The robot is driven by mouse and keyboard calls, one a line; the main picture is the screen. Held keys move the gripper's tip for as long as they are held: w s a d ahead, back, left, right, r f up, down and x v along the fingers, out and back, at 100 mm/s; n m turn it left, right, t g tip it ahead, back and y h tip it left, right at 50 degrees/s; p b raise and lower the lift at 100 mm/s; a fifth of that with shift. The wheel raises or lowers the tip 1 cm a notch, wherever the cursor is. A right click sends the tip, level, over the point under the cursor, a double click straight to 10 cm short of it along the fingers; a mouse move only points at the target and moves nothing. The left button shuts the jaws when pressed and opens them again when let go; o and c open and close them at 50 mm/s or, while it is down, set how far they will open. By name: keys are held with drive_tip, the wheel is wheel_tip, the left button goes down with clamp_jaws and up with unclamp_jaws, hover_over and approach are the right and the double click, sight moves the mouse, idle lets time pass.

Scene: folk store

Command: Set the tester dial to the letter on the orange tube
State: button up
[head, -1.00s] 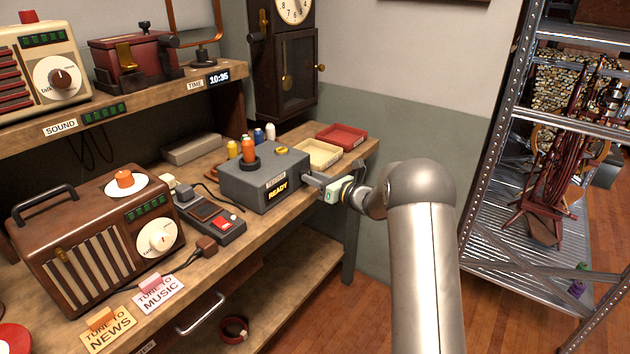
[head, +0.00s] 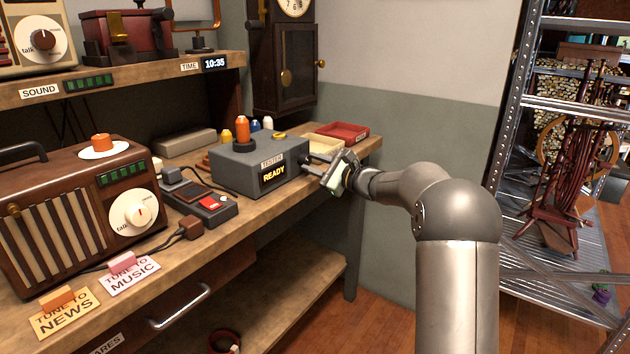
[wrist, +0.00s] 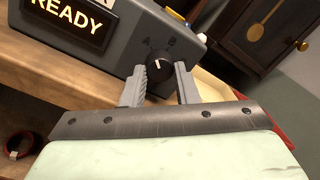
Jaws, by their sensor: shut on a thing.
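The tester (head: 232,170) is a grey box on the bench with a lit READY display. An orange tube (head: 242,130) stands upright in a dark socket on its top; I cannot read a letter on it. The black tester dial (wrist: 160,62) is on the tester's right face, with letters A and B above it. Its white mark points up, between the letters. My gripper (wrist: 161,70) is shut on the dial, one finger on each side. In the head view my gripper (head: 312,164) is at the tester's right end, where the dial is hidden.
Yellow, blue and white tubes (head: 227,136) stand behind the tester. A red tray (head: 343,131) and a cream tray lie behind my gripper. A metal shelf rack (head: 515,130) is at right.

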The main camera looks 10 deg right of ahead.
drive_tip(key=shift+f+n+b, duration=0.1)
drive_tip(key=shift+n+b, duration=1)
drive_tip(key=shift+b, duration=0.35)
drive_tip(key=o, duration=1)
drive_tip(key=p+v, duration=0.1)
drive_tip(key=v, duration=1.6)
drive_tip(key=shift+s, duration=0.15)
drive_tip(key=shift+d, duration=0.15)
